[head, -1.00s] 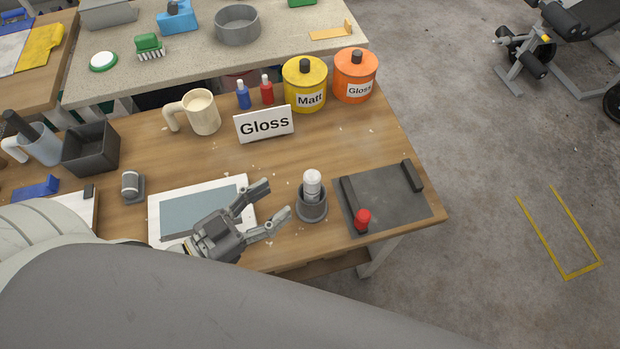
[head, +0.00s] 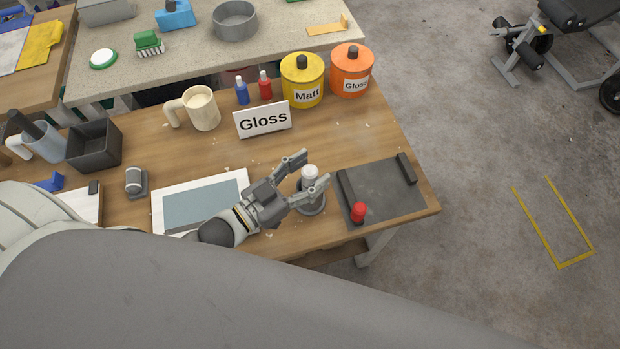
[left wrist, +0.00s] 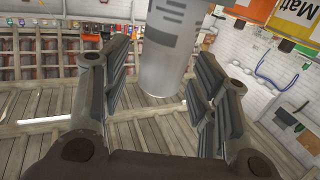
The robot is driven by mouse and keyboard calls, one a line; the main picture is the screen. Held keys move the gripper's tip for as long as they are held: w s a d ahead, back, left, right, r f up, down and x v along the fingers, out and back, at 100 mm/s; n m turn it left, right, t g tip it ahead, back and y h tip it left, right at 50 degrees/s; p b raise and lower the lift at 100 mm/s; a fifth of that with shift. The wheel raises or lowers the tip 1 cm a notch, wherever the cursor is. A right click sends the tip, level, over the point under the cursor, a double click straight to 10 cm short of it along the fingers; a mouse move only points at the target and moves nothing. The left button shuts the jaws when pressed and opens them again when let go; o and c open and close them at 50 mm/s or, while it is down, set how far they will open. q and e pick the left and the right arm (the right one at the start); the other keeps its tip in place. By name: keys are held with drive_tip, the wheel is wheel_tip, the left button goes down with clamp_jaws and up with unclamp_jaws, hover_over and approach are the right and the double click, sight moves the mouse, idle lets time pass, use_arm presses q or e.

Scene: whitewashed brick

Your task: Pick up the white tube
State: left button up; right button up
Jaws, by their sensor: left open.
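The white tube (head: 310,174) stands upright in a round dark grey holder (head: 313,207) near the front of the wooden table. My left gripper (head: 313,171) is open, with one finger on each side of the tube in the head view. In the left wrist view the tube (left wrist: 171,50) rises between the two open fingers, past their tips. I cannot tell whether either finger touches it. The gripper hides part of the tube and holder in the head view. My right gripper is not in view.
A white-framed panel (head: 200,203) lies to the left. A Gloss sign (head: 263,119), yellow tin (head: 303,82) and orange tin (head: 351,72) stand behind.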

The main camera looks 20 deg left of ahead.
use_arm(q)
drive_tip(key=shift+w+d, duration=0.15)
drive_tip(key=shift+w, duration=0.1)
drive_tip(key=shift+c, duration=0.3)
drive_tip(key=c, duration=1.1)
drive_tip(key=shift+r, duration=0.1)
